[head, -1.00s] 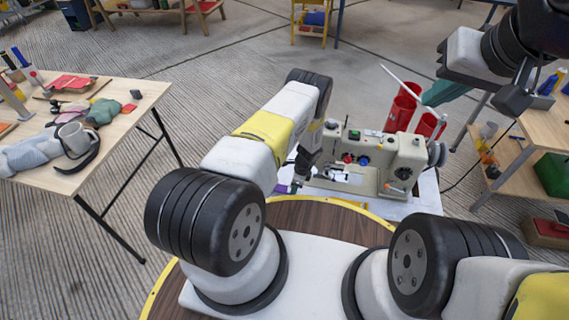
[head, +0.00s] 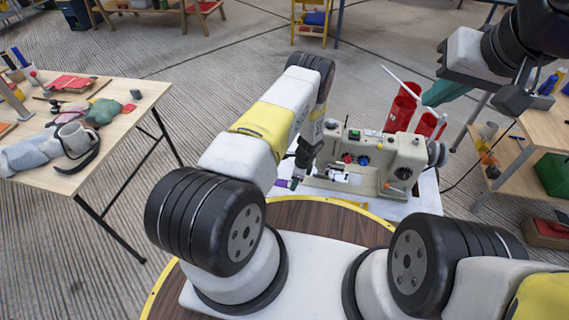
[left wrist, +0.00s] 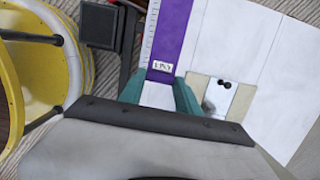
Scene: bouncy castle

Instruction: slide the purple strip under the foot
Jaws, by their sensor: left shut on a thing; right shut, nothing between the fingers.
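The purple strip (left wrist: 170,38) runs away from between the teal fingers of my left gripper (left wrist: 158,96) in the left wrist view, with a small printed label at its near end. In the head view only a bit of the strip (head: 282,183) shows, left of the left gripper (head: 295,183), which is shut on it at the left end of the beige sewing machine (head: 405,155). A pale plate (left wrist: 222,97) with two dark dots lies right of the fingers. I cannot make out the foot clearly. My right gripper (head: 440,94) is shut and empty, above and behind the machine.
The machine stands on a white tabletop (head: 425,198). Red thread cones (head: 402,108) stand behind it. A cluttered wooden table (head: 130,110) is at left, shelves (head: 545,130) at right.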

